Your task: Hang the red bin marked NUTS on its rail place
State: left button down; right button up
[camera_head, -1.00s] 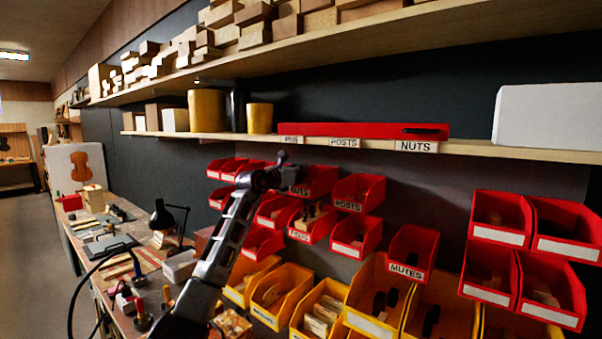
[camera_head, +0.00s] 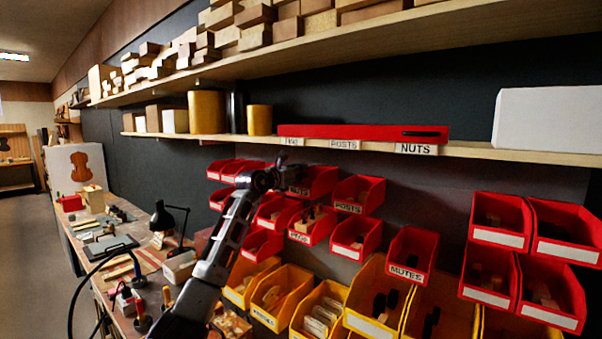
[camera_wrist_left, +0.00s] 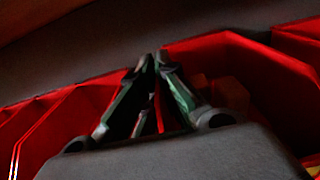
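The red bin marked NUTS (camera_head: 320,179) is in the upper row of red bins in the head view, left of the red POSTS bin (camera_head: 362,191). My left gripper (camera_head: 279,163) is at its left side and covers part of it. In the left wrist view the two fingertips (camera_wrist_left: 155,58) come almost together at a red bin's edge, seemingly pinching its thin wall; the grip itself is partly hidden. Wooden pieces show dimly inside the red bin (camera_wrist_left: 265,80) at right. A NUTS tag (camera_head: 416,149) is on the shelf edge, above a bare dark wall patch (camera_head: 413,195). My right gripper is not in view.
The red MUTES bin (camera_head: 413,252) hangs below the bare patch. The red PEGS bin (camera_head: 312,225) is under the NUTS bin. Yellow bins (camera_head: 377,325) stand lower down. The shelf (camera_head: 470,148) runs above, and more red bins (camera_head: 500,215) are at right.

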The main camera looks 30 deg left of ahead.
pick_arm(q)
jog(key=shift+s, duration=0.3)
dwell(0.5)
jog(key=shift+s+a+b, duration=0.1)
jog(key=shift+s+b, duration=0.25)
jog(key=shift+s, duration=0.1)
dwell(0.6)
jog(key=shift+s+a, duration=0.1)
jog(key=shift+s, duration=0.4)
dwell(0.6)
jog(key=shift+s+b, duration=0.4)
jog(key=shift+b, duration=0.1)
dwell(0.6)
